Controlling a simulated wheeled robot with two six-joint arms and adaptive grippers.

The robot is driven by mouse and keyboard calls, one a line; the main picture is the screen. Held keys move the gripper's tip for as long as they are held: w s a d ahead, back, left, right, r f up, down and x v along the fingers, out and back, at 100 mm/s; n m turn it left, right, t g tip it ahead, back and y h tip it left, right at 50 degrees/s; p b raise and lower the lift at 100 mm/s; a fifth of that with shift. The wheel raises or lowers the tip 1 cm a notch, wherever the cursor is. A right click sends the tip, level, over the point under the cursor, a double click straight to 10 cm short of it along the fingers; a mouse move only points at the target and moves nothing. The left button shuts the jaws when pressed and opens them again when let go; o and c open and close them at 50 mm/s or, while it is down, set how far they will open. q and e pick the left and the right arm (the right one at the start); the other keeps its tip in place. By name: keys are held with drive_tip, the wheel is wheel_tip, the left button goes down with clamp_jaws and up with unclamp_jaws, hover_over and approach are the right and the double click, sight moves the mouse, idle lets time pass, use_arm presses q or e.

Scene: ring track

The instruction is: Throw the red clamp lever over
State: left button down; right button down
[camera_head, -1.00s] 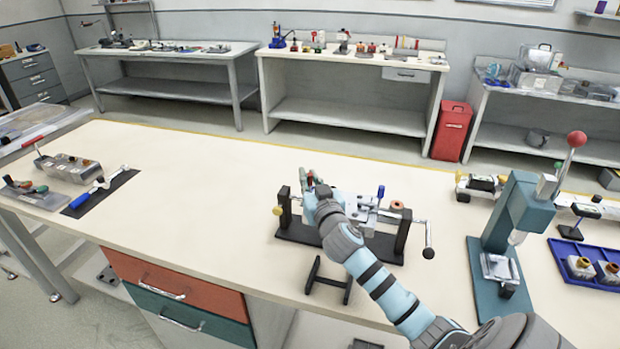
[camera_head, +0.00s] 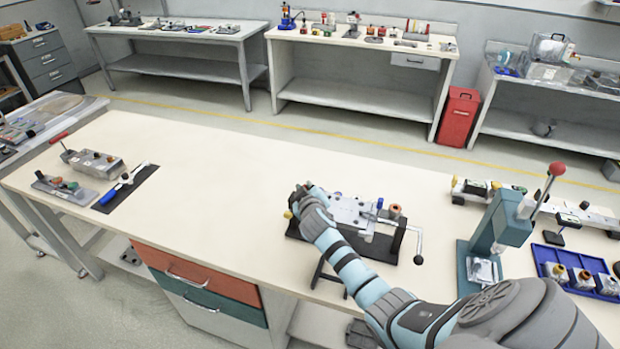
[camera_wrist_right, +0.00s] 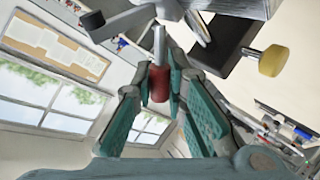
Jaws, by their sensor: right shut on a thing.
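The red clamp lever's handle (camera_wrist_right: 158,84) shows in the right wrist view, on a bright metal rod between my teal fingers. My right gripper (camera_wrist_right: 157,95) is shut on this handle. In the head view my right gripper (camera_head: 300,198) is at the left end of the clamping fixture and covers the lever there. The fixture has a black base (camera_head: 383,248), a silver plate (camera_head: 352,212), a blue-handled part (camera_head: 379,203) and a crank at its right end (camera_head: 418,244). Its yellow knob also shows in the wrist view (camera_wrist_right: 273,61). My left gripper is not in view.
A teal press (camera_head: 500,225) with a red-knobbed lever stands right of the fixture, beside a blue tray (camera_head: 552,256) of small parts. A grey block (camera_head: 92,162) and a dark mat (camera_head: 130,190) lie at left. The bench top (camera_head: 215,185) between is clear.

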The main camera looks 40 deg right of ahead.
drive_tip(key=shift+w+a+f+n+g+p, duration=0.2)
drive_tip(key=shift+w+f+n+g+p, duration=0.1)
drive_tip(key=shift+n+g+p, duration=0.3)
drive_tip(key=shift+h, duration=0.3)
drive_tip(key=c, duration=1.6)
unclamp_jaws()
drive_tip(key=shift+f, duration=0.1)
drive_tip(key=v, duration=0.8)
drive_tip(key=shift+w+r, duration=0.1)
drive_tip(key=shift+r, duration=0.1)
